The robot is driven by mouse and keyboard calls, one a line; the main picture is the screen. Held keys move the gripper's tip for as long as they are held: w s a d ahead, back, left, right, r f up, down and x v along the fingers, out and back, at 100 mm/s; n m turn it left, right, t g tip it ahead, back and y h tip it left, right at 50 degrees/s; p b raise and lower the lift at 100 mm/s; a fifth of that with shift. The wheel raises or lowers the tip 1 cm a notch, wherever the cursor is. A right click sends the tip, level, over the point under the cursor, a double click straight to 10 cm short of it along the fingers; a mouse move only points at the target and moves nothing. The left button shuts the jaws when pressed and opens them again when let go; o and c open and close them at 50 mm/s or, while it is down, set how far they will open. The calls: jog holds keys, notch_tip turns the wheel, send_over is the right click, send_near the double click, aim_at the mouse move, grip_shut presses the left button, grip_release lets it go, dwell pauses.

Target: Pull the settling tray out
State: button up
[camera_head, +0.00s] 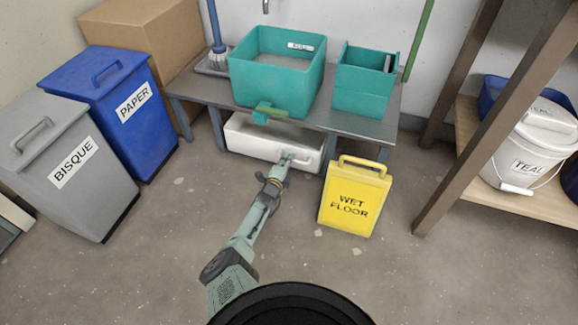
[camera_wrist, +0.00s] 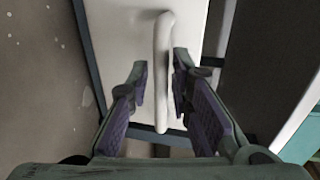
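The settling tray is a white box (camera_head: 246,140) low under the grey bench, below the teal sink. It has a white bar handle (camera_wrist: 163,62) on its front face. In the head view my gripper (camera_head: 286,160) is at the tray's front, right of its middle. In the wrist view my gripper (camera_wrist: 160,82) is open, with the handle between its two fingers. A gap shows between the left finger and the handle; the right finger is very near it, and I cannot tell if they touch. Much of the tray is hidden under the bench.
A yellow wet floor sign (camera_head: 354,198) stands close to the right of my gripper. Blue paper (camera_head: 118,110) and grey bisque (camera_head: 72,170) bins stand at the left. A shelf post (camera_head: 470,130) rises at the right. The floor before the tray is otherwise clear.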

jog(key=shift+w+d+f+b, duration=0.1)
jog(key=shift+w+d+b, duration=0.2)
jog(key=shift+w+b, duration=0.25)
jog(key=shift+w, duration=0.1)
jog(key=shift+c, duration=0.5)
grip_shut()
